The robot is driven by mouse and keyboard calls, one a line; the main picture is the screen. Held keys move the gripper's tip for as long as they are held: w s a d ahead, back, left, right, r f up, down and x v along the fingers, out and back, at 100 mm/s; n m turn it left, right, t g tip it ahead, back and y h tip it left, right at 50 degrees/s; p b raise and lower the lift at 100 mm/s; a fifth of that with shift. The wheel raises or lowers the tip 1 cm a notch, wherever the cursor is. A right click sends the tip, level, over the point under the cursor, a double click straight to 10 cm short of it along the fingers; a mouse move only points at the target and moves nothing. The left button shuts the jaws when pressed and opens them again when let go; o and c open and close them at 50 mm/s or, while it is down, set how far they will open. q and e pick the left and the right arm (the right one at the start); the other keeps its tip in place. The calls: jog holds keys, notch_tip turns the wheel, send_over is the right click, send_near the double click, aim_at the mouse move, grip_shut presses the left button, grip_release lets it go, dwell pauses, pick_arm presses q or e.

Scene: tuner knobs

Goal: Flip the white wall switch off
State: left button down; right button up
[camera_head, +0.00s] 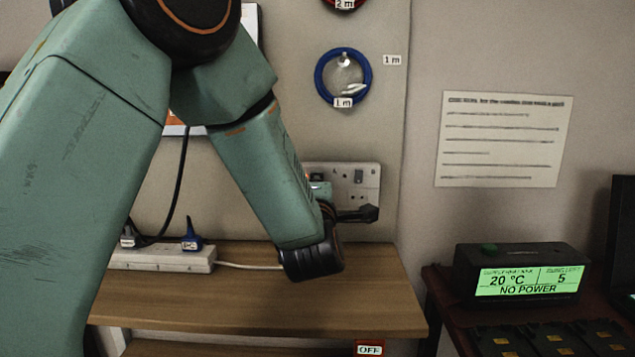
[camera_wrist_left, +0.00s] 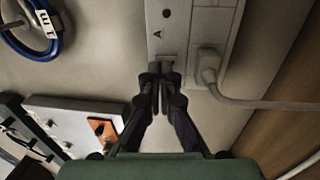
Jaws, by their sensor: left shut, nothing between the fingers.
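The white double wall socket plate (camera_head: 343,171), marked A and B, is on the wall behind my left arm. It also shows turned sideways in the left wrist view (camera_wrist_left: 220,18). A small switch (camera_wrist_left: 168,57) with a reddish edge sits just beyond my left fingertips, below the letter A; its position cannot be told. A white plug (camera_wrist_left: 208,68) with a cable sits in the plate beside it. My left gripper (camera_head: 372,213) is shut and empty, in front of the plate's lower edge; its fingertips also show in the left wrist view (camera_wrist_left: 161,72). Whether they touch the switch is unclear. My right gripper is not in view.
A wooden shelf (camera_head: 250,305) lies below, with a white power strip (camera_head: 165,258) and blue plug (camera_head: 192,236). A blue cable coil (camera_head: 318,83) hangs above the plate. A display box (camera_head: 520,284) at right reads "NO POWER". A red OFF tag (camera_head: 370,349) is below the shelf.

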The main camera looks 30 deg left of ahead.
pick_arm(q)
jog(key=shift+r, duration=0.1)
jog(key=shift+w+a, duration=0.1)
jog(key=shift+w, duration=0.3)
jog(key=shift+s, duration=0.1)
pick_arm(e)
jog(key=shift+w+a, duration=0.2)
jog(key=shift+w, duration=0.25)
pick_arm(q)
jog(key=shift+s, duration=0.1)
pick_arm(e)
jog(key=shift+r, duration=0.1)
